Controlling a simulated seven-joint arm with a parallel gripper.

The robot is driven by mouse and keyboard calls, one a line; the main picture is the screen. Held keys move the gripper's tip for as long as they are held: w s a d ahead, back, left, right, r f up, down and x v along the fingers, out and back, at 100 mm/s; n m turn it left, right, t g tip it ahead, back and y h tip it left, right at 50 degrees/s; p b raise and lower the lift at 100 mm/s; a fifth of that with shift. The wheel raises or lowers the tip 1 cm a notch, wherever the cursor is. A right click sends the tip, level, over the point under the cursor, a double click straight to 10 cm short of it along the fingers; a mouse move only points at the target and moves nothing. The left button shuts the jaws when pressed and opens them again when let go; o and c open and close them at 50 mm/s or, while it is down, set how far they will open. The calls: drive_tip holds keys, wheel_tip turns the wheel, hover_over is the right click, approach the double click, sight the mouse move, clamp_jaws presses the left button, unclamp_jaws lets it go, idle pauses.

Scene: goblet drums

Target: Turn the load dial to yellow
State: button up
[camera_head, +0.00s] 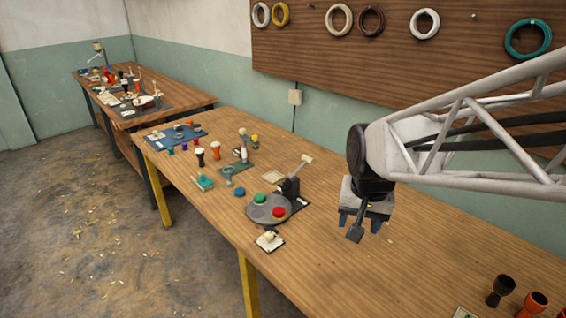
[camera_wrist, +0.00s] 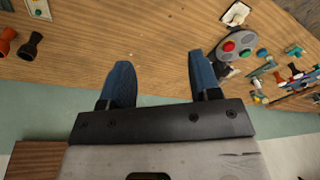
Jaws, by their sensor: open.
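My gripper (camera_head: 360,222) hangs over the right part of the wooden table, its blue fingers apart. In the wrist view the gripper (camera_wrist: 159,62) has only bare wood between its fingers. I cannot tell for sure which thing is the load dial. A pale card with small green and yellow marks (camera_wrist: 38,8) lies at the top left of the wrist view, partly cut off. A small cream knob on a pale base with a dark edge (camera_head: 269,240) sits at the front edge of the table; it also shows in the wrist view (camera_wrist: 235,14). The gripper touches neither.
A grey round plate (camera_head: 262,209) carries green and red knobs beside a dark lever stand (camera_head: 290,188). Several small drums (camera_head: 216,150) stand farther back. Dark and orange drums (camera_head: 500,291) stand at the lower right. The wood below my gripper is clear.

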drive_tip(key=w+a+f+m, duration=0.1)
drive_tip(key=w+a+f, duration=0.35)
drive_tip(key=w, duration=0.25)
drive_tip(key=w+a+f+m, duration=0.1)
drive_tip(key=w+a+f, duration=0.35)
drive_tip(key=w, duration=0.35)
drive_tip(key=m+g, duration=0.2)
drive_tip(key=m, duration=0.1)
approach(269, 234)
drive_tip(key=shift+s+d+f, duration=0.35)
drive_tip(key=shift+d+f, duration=0.05)
drive_tip(key=shift+w+a+f, duration=0.2)
drive_tip(key=shift+a+f, duration=0.15)
drive_tip(key=shift+f, duration=0.1)
drive_tip(key=shift+f, duration=0.1)
drive_tip(key=shift+a+f, duration=0.1)
drive_tip(key=shift+f, duration=3.65)
drive_tip(key=c, duration=0.9)
